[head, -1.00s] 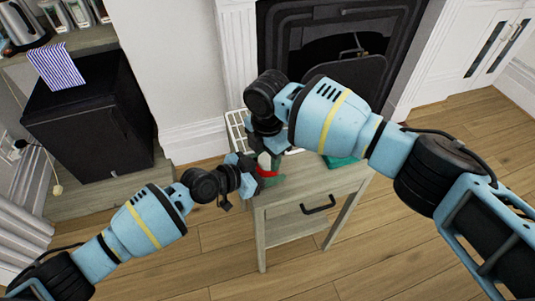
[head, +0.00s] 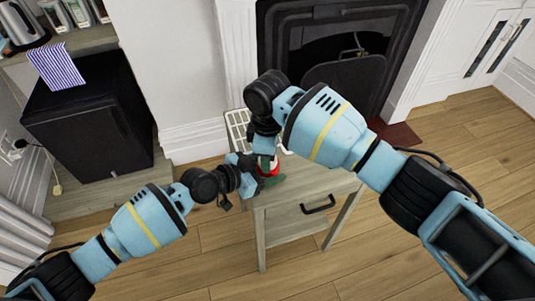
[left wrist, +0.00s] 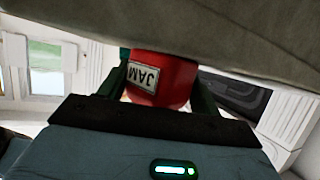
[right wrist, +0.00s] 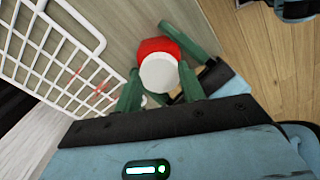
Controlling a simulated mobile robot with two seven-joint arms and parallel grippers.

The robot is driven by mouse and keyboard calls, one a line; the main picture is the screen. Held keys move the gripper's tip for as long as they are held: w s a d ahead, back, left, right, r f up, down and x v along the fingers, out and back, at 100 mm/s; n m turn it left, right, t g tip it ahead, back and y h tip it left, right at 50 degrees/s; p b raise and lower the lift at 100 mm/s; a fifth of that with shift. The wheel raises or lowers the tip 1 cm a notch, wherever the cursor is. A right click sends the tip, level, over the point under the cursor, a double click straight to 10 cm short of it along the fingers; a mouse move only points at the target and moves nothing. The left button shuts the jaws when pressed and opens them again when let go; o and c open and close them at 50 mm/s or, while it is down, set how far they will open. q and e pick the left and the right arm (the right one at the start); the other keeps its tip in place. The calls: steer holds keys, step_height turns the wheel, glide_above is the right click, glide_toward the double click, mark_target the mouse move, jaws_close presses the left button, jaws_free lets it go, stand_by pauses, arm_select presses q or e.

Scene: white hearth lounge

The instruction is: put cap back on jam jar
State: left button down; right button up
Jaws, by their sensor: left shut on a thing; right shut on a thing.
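The red jam jar (head: 267,168) stands upright on or just above the small wooden table. Its JAM label shows upside down in the left wrist view (left wrist: 148,78). My left gripper (left wrist: 157,72) is shut on the jar from the side. My right gripper (right wrist: 160,72) is above the jar, shut on the white cap (right wrist: 159,75). In the right wrist view the cap lies over the jar's near end, roughly in line with it. Whether cap and jar touch I cannot tell. In the head view my grippers hide most of the cap.
A white wire rack (right wrist: 55,48) lies on the table (head: 290,210), close beside the jar. The fireplace (head: 340,60) is behind the table. A black cabinet (head: 90,125) stands at left.

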steer(key=o, duration=1.1)
steer(key=shift+r, duration=2.25)
steer(key=shift+c, duration=0.2)
steer(key=r+n, duration=0.1)
steer(key=n, duration=0.3)
steer(key=shift+w+r, duration=0.1)
steer(key=shift+r, duration=0.3)
steer(key=n, duration=0.2)
steer(key=r+n, duration=0.1)
steer(key=n, duration=0.3)
steer(key=shift+r, duration=0.35)
